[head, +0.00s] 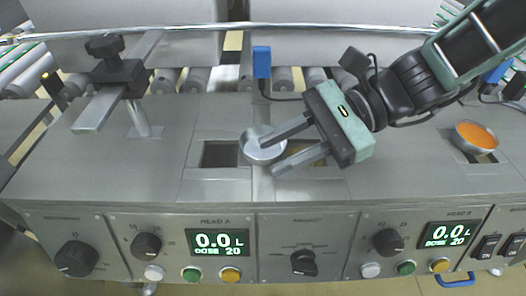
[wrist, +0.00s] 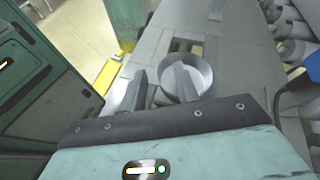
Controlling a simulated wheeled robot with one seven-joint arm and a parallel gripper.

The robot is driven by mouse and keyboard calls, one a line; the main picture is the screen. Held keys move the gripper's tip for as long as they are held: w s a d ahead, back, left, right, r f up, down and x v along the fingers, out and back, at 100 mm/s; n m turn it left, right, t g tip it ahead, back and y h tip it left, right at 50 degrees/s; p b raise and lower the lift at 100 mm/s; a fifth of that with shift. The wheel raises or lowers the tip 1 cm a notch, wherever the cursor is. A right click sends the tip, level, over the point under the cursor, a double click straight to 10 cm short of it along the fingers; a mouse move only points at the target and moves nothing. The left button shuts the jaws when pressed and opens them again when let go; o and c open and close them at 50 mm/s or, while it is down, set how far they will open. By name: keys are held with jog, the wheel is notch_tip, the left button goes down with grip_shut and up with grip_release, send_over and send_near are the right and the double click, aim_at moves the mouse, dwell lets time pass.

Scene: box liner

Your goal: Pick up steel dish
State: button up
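An empty round steel dish (head: 254,152) sits on the grey metal worktop, between two square openings. It also shows in the wrist view (wrist: 204,72) just beyond my fingers. My gripper (head: 270,157) is open, with its fingers apart and pointing at the dish. In the wrist view (wrist: 161,74) one finger overlaps the dish's bowl and the other is outside it, to the left, so the near-left rim lies between them. I cannot tell whether a finger touches the dish. The finger hides part of the dish.
A second metal bowl with orange contents (head: 476,137) stands at the right of the worktop. A clamp on a post (head: 118,80) stands at the left. A blue connector with a cable (head: 262,62) is behind the dish. A control panel with knobs (head: 304,262) runs along the front.

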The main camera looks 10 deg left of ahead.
jog(key=shift+s+a+f, duration=0.15)
jog(key=shift+s+a, duration=0.05)
jog(key=shift+a, duration=0.15)
jog(key=shift+c, duration=0.2)
grip_shut()
